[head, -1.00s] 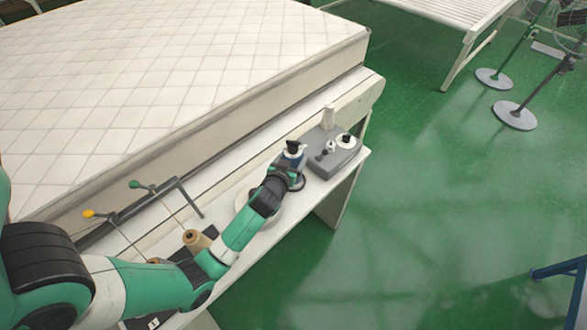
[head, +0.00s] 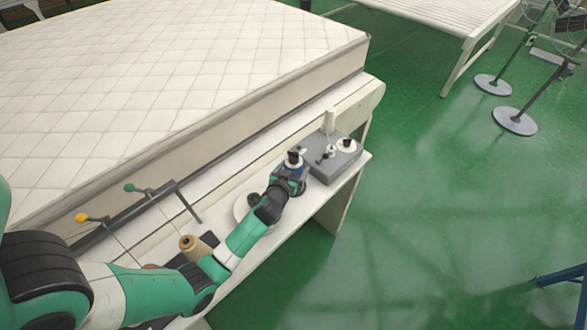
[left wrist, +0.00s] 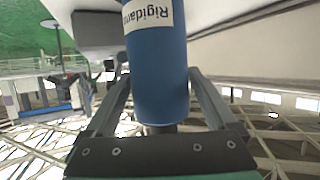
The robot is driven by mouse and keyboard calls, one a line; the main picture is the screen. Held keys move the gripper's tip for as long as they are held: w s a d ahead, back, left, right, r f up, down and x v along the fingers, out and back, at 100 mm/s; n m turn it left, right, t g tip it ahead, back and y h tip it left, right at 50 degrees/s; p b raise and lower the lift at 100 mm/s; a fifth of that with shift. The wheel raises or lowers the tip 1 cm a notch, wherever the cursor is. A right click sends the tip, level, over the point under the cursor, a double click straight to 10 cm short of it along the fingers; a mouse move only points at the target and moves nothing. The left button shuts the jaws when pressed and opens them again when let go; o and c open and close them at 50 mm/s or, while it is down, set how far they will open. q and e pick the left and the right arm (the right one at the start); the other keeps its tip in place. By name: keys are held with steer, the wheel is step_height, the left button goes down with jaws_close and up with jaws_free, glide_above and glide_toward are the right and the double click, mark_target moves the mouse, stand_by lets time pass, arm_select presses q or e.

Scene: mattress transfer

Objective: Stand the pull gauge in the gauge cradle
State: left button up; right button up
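My left gripper (head: 289,174) is over the narrow white bench near its right end. It is shut on a blue cylinder with a dark top (head: 294,158), which I take to be the pull gauge. In the left wrist view the gauge (left wrist: 158,75) stands between both fingers, with a white label and a dark stem at its near end. The gripper (left wrist: 160,95) hides part of it. A grey block (head: 340,165) with a white post and dark knobs stands just right of the gripper. I cannot tell whether it is the gauge cradle. My right gripper is not in view.
The white bench (head: 335,195) runs along a large quilted mattress (head: 190,75). A tan cone (head: 190,246), a round white dish (head: 240,209) and rods with yellow (head: 82,217) and green (head: 130,188) knobs lie near my arm.

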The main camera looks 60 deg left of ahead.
arm_select(q)
steer(key=shift+o, duration=0.3)
steer(key=shift+r, duration=0.3)
steer(key=p+v, duration=0.2)
steer(key=v, duration=1)
steer(key=shift+f, duration=0.1)
